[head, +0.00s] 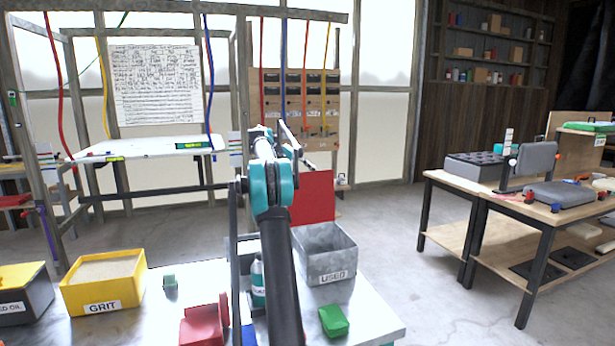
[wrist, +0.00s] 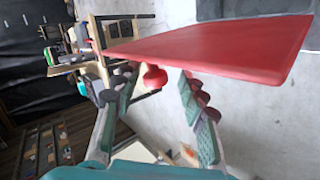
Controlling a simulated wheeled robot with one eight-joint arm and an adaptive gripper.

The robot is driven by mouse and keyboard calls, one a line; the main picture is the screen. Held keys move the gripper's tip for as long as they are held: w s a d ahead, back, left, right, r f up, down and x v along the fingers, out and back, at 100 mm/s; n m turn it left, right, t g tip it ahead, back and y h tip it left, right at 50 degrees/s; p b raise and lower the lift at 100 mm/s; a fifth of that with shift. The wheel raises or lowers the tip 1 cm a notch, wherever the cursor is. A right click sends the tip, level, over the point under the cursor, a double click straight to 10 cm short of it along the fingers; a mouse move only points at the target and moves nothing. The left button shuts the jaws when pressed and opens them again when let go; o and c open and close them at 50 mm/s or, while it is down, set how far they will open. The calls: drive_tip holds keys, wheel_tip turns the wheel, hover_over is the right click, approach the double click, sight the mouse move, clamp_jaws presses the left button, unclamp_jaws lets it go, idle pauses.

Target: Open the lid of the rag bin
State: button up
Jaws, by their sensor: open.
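The rag bin (head: 325,262) is a grey metal box labelled "USED" on the near bench, with its top open. Its red lid (head: 312,198) stands raised at the bin's back edge in the head view. In the wrist view the red lid (wrist: 215,45) fills the upper part, and its round red knob (wrist: 154,77) shows below its edge. My gripper (wrist: 158,78) is open, its fingers on either side of the knob; I cannot tell whether they touch it. In the head view my arm hides part of the gripper.
On the near bench are a yellow GRIT box (head: 104,284), a dark oil box (head: 24,300), a red object (head: 203,322), a bottle (head: 258,280) and a green block (head: 334,320). A workbench (head: 540,225) stands right. Floor between is clear.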

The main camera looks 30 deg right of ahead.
drive_tip(key=v, duration=1.2)
drive_tip(key=shift+s+a, duration=0.1)
drive_tip(key=shift+f, duration=0.1)
idle(0.3)
